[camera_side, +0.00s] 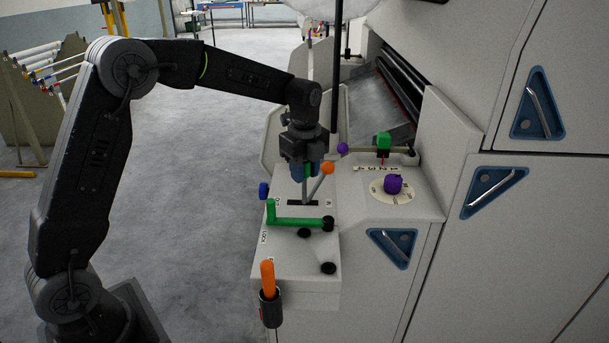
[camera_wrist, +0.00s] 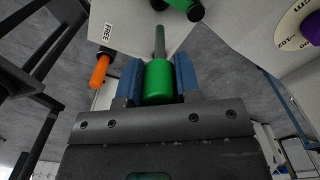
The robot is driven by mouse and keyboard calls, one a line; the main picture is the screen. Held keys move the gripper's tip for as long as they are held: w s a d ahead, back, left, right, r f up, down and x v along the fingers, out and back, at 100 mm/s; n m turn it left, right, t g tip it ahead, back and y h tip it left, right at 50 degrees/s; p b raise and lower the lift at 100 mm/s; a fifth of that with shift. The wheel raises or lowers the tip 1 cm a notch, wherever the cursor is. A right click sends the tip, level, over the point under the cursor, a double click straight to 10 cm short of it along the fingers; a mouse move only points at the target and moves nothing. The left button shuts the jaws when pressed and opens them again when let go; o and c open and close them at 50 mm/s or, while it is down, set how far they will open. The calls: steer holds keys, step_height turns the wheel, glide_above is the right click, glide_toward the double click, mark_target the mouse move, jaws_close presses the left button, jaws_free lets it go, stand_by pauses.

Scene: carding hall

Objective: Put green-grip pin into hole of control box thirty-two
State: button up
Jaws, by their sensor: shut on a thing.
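My gripper (camera_side: 308,170) is shut on the green-grip pin, with blue fingers on both sides of its green grip (camera_wrist: 158,82). In the wrist view the pin's grey shaft (camera_wrist: 159,42) points away from my gripper toward the pale box face. In the side view my gripper is above the control box (camera_side: 290,260), behind its green L-shaped lever (camera_side: 298,221). The pin is mostly hidden by the fingers there. Two round black spots (camera_side: 328,268) (camera_side: 304,232) show on the box top; I cannot tell which is an open hole. No number thirty-two is readable.
An orange-grip pin (camera_side: 267,279) stands in a black holder on the box's front. An orange-knobbed lever (camera_side: 327,168) stands close to my gripper. A blue knob (camera_side: 263,190) is on the left side. A purple dial (camera_side: 393,184) and green block (camera_side: 384,140) are to the right.

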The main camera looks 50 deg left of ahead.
steer(key=shift+r, duration=2.1)
steer(key=shift+d, duration=0.1)
steer(key=s+d+f, duration=0.2)
steer(key=d+f, duration=0.1)
steer(key=d, duration=0.3)
steer(key=s+d+f, duration=0.1)
steer(key=d+f, duration=0.2)
steer(key=d, duration=0.3)
steer(key=shift+s+f, duration=0.25)
steer(key=shift+s, duration=0.15)
steer(key=shift+f, duration=2.85)
steer(key=shift+f, duration=2.8)
